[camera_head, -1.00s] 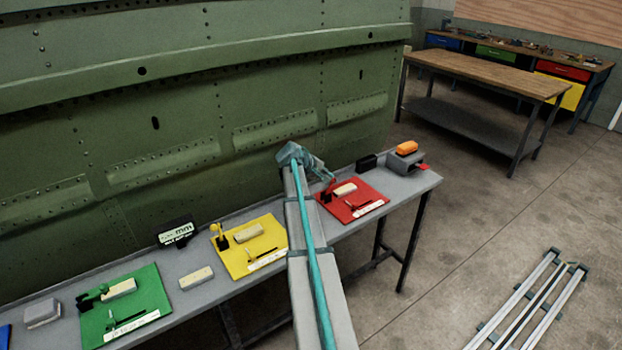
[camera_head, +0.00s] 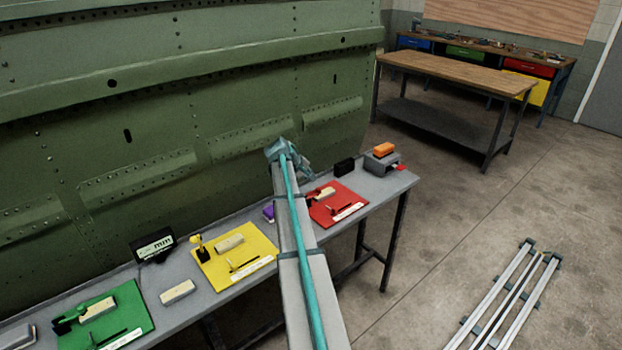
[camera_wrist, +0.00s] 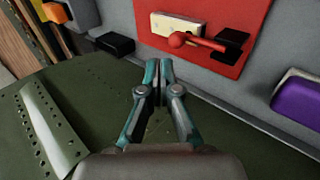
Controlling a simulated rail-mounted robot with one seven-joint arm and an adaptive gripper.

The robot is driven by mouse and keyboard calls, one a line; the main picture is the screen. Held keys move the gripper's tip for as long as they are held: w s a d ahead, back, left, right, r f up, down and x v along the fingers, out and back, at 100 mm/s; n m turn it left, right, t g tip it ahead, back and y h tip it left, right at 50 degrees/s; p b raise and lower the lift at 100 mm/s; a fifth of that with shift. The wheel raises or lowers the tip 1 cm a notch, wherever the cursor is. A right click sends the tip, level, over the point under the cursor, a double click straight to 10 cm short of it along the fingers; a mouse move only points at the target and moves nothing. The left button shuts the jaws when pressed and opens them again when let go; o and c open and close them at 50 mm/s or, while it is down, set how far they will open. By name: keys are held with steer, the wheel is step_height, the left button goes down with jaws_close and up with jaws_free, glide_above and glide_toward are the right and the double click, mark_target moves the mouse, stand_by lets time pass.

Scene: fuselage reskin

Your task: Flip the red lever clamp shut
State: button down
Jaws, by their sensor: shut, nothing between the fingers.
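The red lever clamp (camera_wrist: 204,43) is on a red board (camera_wrist: 215,12), with a black base and a red ball-ended handle. In the wrist view the handle stretches left from the base, across the front of a cream block (camera_wrist: 160,22). I cannot tell how flat it lies. The red board (camera_head: 348,208) also shows in the head view, where my arm's end partly covers the clamp area. My gripper (camera_wrist: 158,66) is shut and empty, its tips below the red board in the wrist view and apart from the handle. It also shows in the head view (camera_head: 302,172).
A purple block (camera_wrist: 298,102) lies right of the board in the wrist view. A black block (camera_wrist: 114,44) and a grey holder with an orange item (camera_head: 384,150) stand at the bench end. The green fuselage panel (camera_head: 190,100) rises close behind the bench. A yellow board (camera_head: 235,262) is to the left.

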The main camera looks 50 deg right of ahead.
steer(key=shift+r, duration=0.2)
steer(key=s+d+r+b, duration=0.1)
steer(key=d+r, duration=0.3)
steer(key=r, duration=0.9)
steer(key=shift+s+r+b, duration=0.15)
steer(key=shift+r+b, duration=0.05)
steer(key=shift+b, duration=0.25)
